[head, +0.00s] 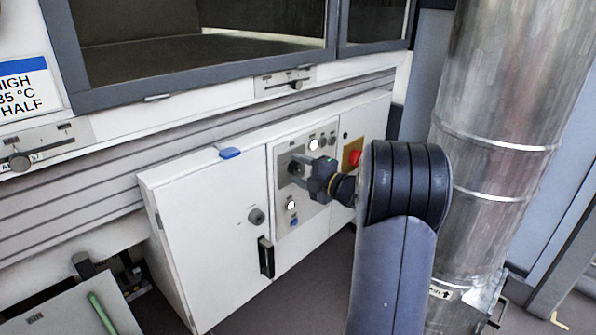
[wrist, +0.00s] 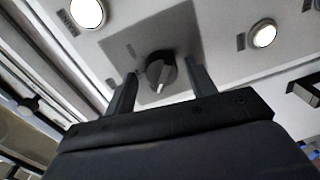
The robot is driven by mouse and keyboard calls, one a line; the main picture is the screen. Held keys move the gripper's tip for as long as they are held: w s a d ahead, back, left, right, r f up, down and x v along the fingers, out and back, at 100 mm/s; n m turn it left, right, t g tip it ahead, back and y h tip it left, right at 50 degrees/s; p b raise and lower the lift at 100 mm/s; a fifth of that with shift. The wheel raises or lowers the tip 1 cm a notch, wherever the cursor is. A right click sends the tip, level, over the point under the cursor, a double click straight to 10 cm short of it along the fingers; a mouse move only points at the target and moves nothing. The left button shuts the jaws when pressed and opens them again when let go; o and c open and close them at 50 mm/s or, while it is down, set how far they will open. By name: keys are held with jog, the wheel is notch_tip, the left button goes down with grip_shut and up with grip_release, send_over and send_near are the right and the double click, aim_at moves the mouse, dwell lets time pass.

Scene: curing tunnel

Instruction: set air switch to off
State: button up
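A dark rotary knob (wrist: 160,72) with a white pointer mark sits on a grey plate of the control panel, and I take it as the air switch, though no label on it is readable. In the wrist view its pointer faces the bottom of the picture. My gripper (wrist: 161,85) is open, with one finger on each side of the knob and a visible gap to both. In the head view my gripper (head: 298,170) reaches the control panel (head: 285,228) from the right and hides most of the knob.
Lit round white lamps (wrist: 264,33) flank the knob. A red button (head: 354,158) on a yellow plate sits to the right. The white cabinet door (head: 200,220) has a dark handle (head: 266,257). A large metal duct (head: 495,150) stands right of my arm.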

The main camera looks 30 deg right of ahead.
jog(key=shift+w+d, duration=0.1)
jog(key=shift+d, duration=0.3)
jog(key=shift+s+d+r, duration=0.1)
jog(key=shift+s+d, duration=0.05)
jog(key=shift+s, duration=0.1)
jog(key=p+v, duration=0.3)
jog(key=v, duration=0.7)
jog(key=shift+s+a, duration=0.3)
jog(key=shift+s, duration=0.05)
